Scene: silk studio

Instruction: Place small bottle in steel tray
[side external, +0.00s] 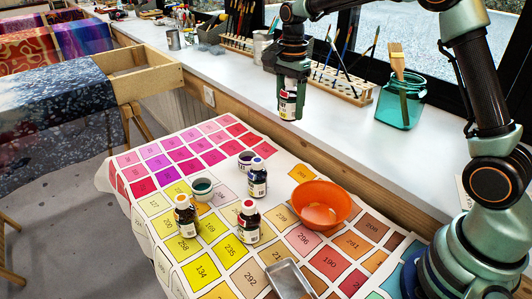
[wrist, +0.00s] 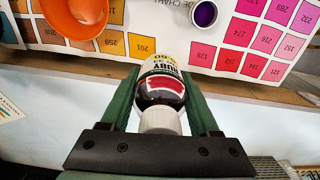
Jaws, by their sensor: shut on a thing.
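My gripper (side external: 290,92) is shut on a small bottle (side external: 288,105) with a red and white label, held in the air near the white ledge, above the table. In the wrist view the bottle (wrist: 160,88) sits between the two green fingers (wrist: 160,80), with its white cap toward the gripper's palm and "RUBY" on its label. The steel tray (side external: 291,280) lies on the colour chart at the bottom edge of the side view, partly cut off. The bottle is far above and behind it. The tray is not visible in the wrist view.
Small bottles (side external: 185,216), (side external: 248,222) and (side external: 257,178) stand on the chart. A teal-filled cup (side external: 202,186), a purple-filled cup (side external: 246,159) and an orange bowl (side external: 318,203) stand there too. The ledge holds a teal jar (side external: 400,104) and a wooden brush rack (side external: 345,88).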

